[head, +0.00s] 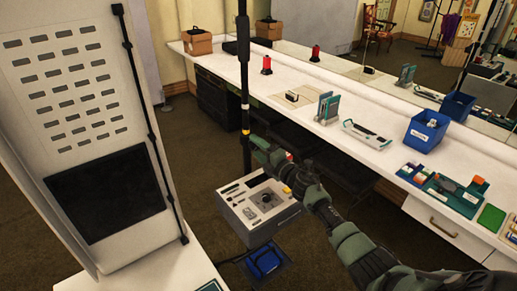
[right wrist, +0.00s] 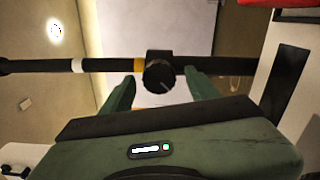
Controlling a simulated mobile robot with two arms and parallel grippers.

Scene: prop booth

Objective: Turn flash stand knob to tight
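The flash stand (head: 243,70) is a thin black upright pole with white and orange bands, left of centre in the head view. In the right wrist view the pole (right wrist: 100,66) runs across the picture. Its round black knob (right wrist: 158,76), with a pale line on its face, sits beside the orange band. My right gripper (head: 259,149) is at the pole just below the orange band. In the right wrist view my right gripper (right wrist: 161,88) is open, one finger on each side of the knob, with gaps between. My left gripper is not in view.
A grey equipment box (head: 258,210) is below my right gripper. A white perforated panel (head: 75,80) stands at the left. The long white counter (head: 300,95) on the right holds a blue bin (head: 426,132) and several small items.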

